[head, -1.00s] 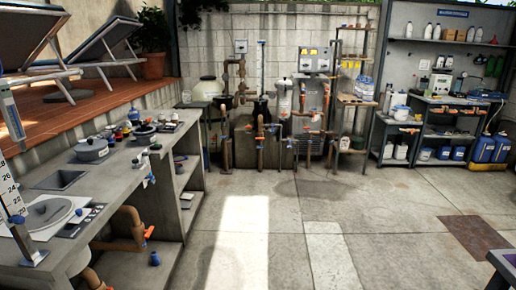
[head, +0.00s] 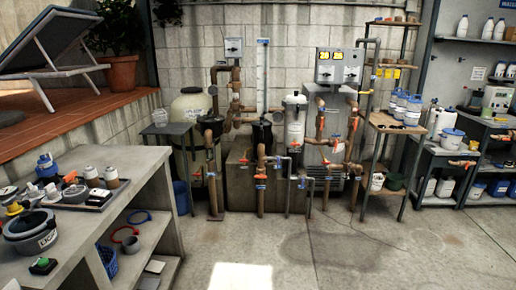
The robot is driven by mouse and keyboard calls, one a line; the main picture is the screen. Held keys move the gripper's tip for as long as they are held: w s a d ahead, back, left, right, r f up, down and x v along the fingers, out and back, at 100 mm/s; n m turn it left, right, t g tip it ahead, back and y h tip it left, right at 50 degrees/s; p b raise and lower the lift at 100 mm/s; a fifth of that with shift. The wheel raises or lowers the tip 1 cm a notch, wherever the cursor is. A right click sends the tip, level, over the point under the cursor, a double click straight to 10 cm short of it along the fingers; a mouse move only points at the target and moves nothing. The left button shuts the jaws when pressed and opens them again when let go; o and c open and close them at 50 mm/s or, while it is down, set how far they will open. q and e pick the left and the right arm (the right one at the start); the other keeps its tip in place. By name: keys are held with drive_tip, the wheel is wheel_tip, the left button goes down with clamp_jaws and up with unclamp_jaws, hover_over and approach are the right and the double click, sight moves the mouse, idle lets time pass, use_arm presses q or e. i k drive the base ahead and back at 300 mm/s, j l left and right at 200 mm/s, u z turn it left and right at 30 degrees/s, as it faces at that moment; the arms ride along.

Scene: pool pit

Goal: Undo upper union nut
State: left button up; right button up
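The brown pipework (head: 261,200) stands against the block wall in the middle of the head view. It has orange-red valve handles and small blue fittings. Neither of my grippers shows in the view.
A grey counter (head: 120,160) with pots and bottles fills the left. A beige tank (head: 188,105), a white filter housing (head: 295,122) and a control box (head: 339,67) stand by the pipework. A wooden shelf rack (head: 395,125) is to its right. The concrete floor in front is clear.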

sight(231, 85)
drive_tip(key=i, duration=2.8)
